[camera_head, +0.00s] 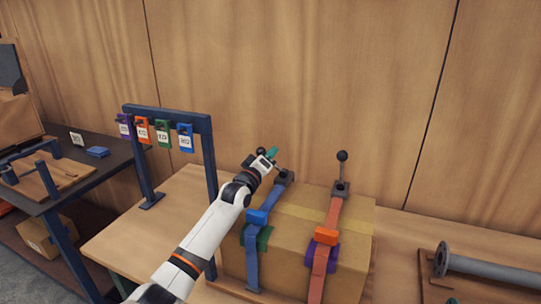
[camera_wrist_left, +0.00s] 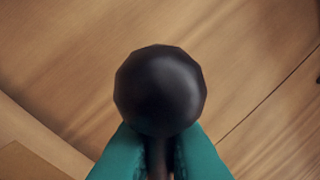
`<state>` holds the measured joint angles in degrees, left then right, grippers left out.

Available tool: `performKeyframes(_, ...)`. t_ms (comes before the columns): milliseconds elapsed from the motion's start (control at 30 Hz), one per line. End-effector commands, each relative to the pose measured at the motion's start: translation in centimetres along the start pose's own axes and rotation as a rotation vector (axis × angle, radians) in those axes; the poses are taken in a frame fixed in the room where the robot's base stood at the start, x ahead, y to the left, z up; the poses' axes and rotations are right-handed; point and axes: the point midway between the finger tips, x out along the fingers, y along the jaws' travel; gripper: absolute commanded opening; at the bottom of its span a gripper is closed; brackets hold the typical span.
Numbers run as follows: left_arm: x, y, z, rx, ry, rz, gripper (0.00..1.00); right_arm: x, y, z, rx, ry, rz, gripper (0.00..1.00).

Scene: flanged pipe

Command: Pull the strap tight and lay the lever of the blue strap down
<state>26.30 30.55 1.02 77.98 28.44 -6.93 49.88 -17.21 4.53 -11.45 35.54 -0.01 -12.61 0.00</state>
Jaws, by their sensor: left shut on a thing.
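The blue strap (camera_head: 270,203) runs over a cardboard box, with a blue block (camera_head: 257,216) at the box's front edge and a dark buckle (camera_head: 284,177) at the back. My left gripper (camera_head: 271,155) is above and beside that buckle, its teal fingers shut on the lever of the blue strap. In the left wrist view, the lever's black ball knob (camera_wrist_left: 160,90) stands out just past the fingertips, with its thin rod between them. The gripper and wrist hide much of the lever in the head view. My right gripper is not in view.
An orange strap (camera_head: 333,213) crosses the box (camera_head: 300,210) to the right, its black-knobbed lever (camera_head: 342,157) upright. A blue frame (camera_head: 209,160) with coloured tags stands left of the box. A grey flanged pipe (camera_head: 490,267) lies at right. A wooden wall is behind.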

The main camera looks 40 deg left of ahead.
Motion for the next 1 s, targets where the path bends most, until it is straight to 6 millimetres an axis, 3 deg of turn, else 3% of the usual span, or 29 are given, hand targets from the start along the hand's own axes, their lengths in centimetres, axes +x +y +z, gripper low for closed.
performKeyframes(233,0.0,0.1,0.0,0.0,0.001,0.002,0.0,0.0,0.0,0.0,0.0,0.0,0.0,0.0)
performKeyframes(267,0.0,0.1,0.0,0.001,0.001,0.002,0.13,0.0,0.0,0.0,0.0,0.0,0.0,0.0)
performKeyframes(300,0.0,0.1,0.0,0.001,0.001,0.001,0.2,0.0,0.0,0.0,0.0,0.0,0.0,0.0)
performKeyframes(400,0.0,0.1,0.0,0.001,0.001,0.001,0.33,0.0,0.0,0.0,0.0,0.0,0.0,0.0)
performKeyframes(767,-0.6,0.1,-0.1,0.0,0.001,0.0,0.33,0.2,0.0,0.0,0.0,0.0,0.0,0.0)
performKeyframes(1000,-4.5,0.3,-0.3,0.0,0.002,0.0,0.33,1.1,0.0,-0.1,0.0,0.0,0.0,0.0)
